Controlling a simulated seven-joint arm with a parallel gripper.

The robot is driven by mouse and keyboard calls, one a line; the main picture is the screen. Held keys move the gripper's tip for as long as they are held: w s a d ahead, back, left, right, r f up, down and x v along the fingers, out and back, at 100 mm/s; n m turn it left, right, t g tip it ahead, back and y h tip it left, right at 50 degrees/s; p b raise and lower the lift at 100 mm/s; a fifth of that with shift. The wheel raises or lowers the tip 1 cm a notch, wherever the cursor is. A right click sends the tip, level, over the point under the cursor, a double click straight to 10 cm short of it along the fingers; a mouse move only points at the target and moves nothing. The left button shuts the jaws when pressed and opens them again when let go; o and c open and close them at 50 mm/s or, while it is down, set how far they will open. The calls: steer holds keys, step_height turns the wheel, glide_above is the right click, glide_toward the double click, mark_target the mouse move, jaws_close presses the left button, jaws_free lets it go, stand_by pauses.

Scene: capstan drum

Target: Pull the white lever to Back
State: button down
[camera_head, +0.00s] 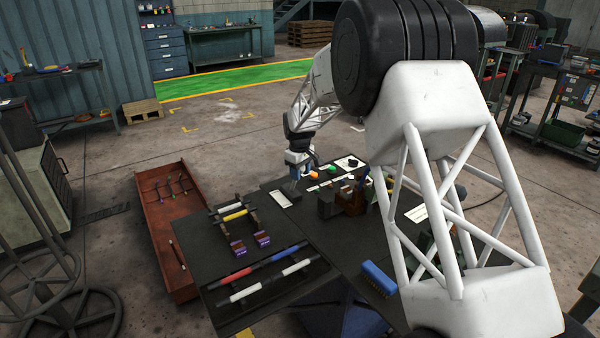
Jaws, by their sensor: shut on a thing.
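My gripper (297,174) points down at the back edge of the dark table, just above a small dark panel with a white label plate (280,198). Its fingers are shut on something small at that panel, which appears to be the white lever. The lever is mostly hidden by the fingers and too small to make out, so its position cannot be told.
The dark table (208,262) holds red, blue, white and yellow bars on racks, and a blue brush-like block (378,278). Orange and green knobs stand right of my gripper, with brown and grey fixtures (345,200) nearby. A rust-red tray (151,240) lies left.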

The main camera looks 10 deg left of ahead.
steer(key=shift+w+a+r, duration=0.1)
steer(key=shift+w+a, duration=0.05)
steer(key=shift+w+a+r+g+h, duration=0.25)
steer(key=shift+w+a+g+h, duration=0.2)
steer(key=shift+w+a, duration=0.05)
steer(key=shift+w+a+r+g+h, duration=0.2)
steer(key=shift+w+a+g+h, duration=0.25)
steer(key=w+a+g+h, duration=0.2)
steer(key=w+a, duration=0.4)
steer(key=shift+f, duration=0.3)
steer(key=shift+w, duration=0.1)
stand_by(0.5)
steer(key=c, duration=0.6)
jaws_free()
steer(key=shift+c, duration=0.2)
steer(key=shift+a, duration=0.1)
